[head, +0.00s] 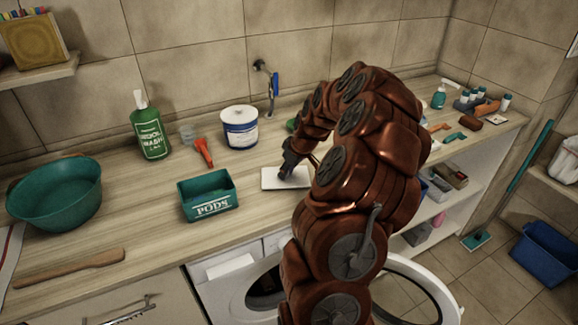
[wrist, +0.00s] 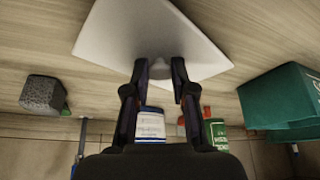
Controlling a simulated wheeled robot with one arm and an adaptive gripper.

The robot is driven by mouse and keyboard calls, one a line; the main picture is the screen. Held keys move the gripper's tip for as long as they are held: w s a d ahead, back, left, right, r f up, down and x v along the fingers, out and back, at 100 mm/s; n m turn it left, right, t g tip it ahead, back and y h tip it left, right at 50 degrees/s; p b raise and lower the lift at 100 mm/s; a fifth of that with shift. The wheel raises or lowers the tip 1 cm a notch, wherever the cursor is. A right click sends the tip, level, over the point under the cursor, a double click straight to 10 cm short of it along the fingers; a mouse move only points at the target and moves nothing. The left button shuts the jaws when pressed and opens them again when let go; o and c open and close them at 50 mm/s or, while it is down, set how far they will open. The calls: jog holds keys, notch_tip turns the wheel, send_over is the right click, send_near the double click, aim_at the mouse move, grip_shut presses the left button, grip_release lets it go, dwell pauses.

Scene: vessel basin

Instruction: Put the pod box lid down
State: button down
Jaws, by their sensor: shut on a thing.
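The pod box lid (head: 271,180) is a flat white plate with a small knob, low over or on the wooden counter, right of the pod box. I cannot tell whether it touches the counter. My gripper (head: 288,172) is shut on the lid's knob from above. In the wrist view the lid (wrist: 115,35) fills the top middle, with my fingertips (wrist: 160,75) on either side of its knob. The pod box (head: 208,208) is a green open box marked PODS, standing on the counter; it also shows at the right of the wrist view (wrist: 275,100). My arm hides part of the counter.
The washer door (head: 440,290) is open below. Counter in front of the box is clear.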

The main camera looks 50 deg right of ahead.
jog(key=shift+f, duration=0.15)
jog(key=c, duration=1)
grip_release()
jog(key=shift+o, duration=0.2)
jog(key=shift+r, duration=0.3)
jog(key=b+v, duration=0.3)
jog(key=v, duration=0.9)
jog(key=shift+b, duration=0.35)
